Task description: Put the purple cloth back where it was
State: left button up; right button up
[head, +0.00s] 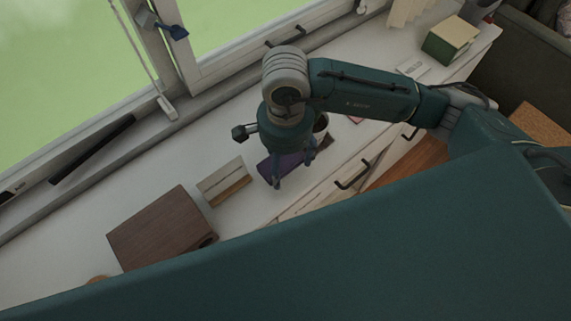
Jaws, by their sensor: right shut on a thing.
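The purple cloth (285,166) is a small dark purple patch at my right gripper (292,172), above the white cabinet top below the window. My right gripper points down, with its fingers shut on the cloth. The wrist and fingers hide part of the cloth. I cannot tell whether the cloth touches the surface. My left gripper is not in view.
On the white top (165,165) a brown wooden box (160,228) and a small tan-and-white block (224,182) stand left of the gripper. A dark round container (321,122) is close behind it. A green-and-yellow box (450,40) is far right. Drawer handles (353,175) line the front.

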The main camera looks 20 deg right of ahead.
aim_at(286, 164)
notch_tip(286, 164, down, 3)
jog(key=shift+d+f+p, duration=0.1)
jog(key=shift+p, duration=0.2)
jog(key=shift+f, duration=0.2)
jog(key=o, duration=1)
jog(key=shift+r, duration=0.1)
